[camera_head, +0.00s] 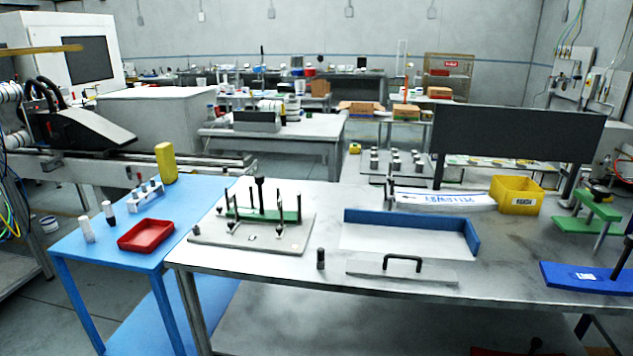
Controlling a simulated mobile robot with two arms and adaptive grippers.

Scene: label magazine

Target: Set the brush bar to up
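A fixture with a flat grey base plate (205,232) sits on the left part of the grey metal table. Several thin dark posts stand on it. A green bar (288,216) runs across between the posts, low over the plate, with a taller black-topped upright (260,188) at its middle. This looks like the brush bar's fixture, but I see no readable label and cannot tell the bar's exact setting. Neither of my grippers is in view.
A small black cylinder (320,258), a plate with a black handle (403,264) and a blue-edged tray (400,215) share the grey table. A yellow bin (516,195) stands further right. A blue table (195,207) with a red tray (146,236) adjoins on the left.

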